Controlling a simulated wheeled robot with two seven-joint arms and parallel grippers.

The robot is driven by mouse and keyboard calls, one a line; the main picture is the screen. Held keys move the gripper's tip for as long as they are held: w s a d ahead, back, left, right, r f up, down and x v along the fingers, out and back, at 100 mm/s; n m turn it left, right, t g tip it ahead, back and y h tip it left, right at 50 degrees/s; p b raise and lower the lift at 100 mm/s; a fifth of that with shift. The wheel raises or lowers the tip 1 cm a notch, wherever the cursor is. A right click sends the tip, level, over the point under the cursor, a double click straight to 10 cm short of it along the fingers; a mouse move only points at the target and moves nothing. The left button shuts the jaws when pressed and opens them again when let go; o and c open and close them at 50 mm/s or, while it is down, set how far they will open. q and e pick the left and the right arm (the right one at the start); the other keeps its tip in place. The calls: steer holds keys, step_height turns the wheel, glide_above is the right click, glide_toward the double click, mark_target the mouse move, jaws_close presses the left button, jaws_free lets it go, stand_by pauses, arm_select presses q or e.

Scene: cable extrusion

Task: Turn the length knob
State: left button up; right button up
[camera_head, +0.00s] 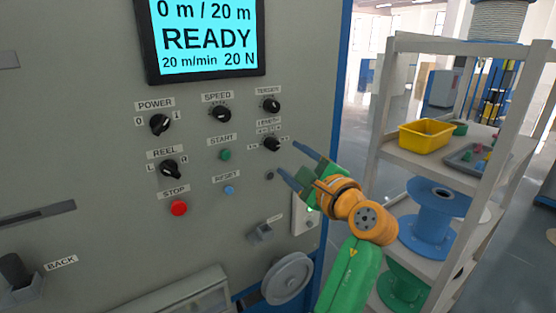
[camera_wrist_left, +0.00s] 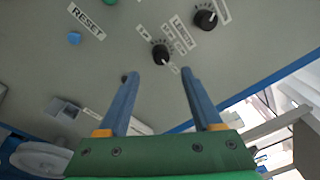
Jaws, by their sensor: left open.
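The length knob (camera_head: 271,144) is a small black dial with white markings on the grey control panel, right of the green start button. In the left wrist view the length knob (camera_wrist_left: 160,53) shows just beyond the fingertips, roughly centred between them. My left gripper (camera_head: 287,157) is open and empty, with its blue fingers pointing at the panel close to the knob. The left gripper (camera_wrist_left: 159,73) also shows in the left wrist view with its two fingers spread apart. I see no contact between fingers and knob. My right gripper is not in view.
Another black knob (camera_head: 271,105) sits just above the length knob. The speed knob (camera_head: 221,114), start button (camera_head: 225,155), blue reset button (camera_head: 229,190) and red stop button (camera_head: 179,208) are to the left. A shelf (camera_head: 392,150) with bins and spools stands at right.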

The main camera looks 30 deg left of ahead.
mark_target(275, 147)
arm_select(q)
steer(key=a+p, duration=0.1)
steer(key=w+a+r+p, duration=0.1)
steer(key=shift+a, duration=0.3)
steer(key=x, duration=0.1)
steer(key=p+x, duration=0.1)
steer(key=x, duration=0.2)
steer(key=shift+w+f, duration=0.3)
steer(key=shift+a+f, duration=0.1)
steer(key=shift+a, duration=0.15)
steer(key=shift+s+d, duration=0.1)
steer(key=shift+d, duration=0.1)
jaws_close()
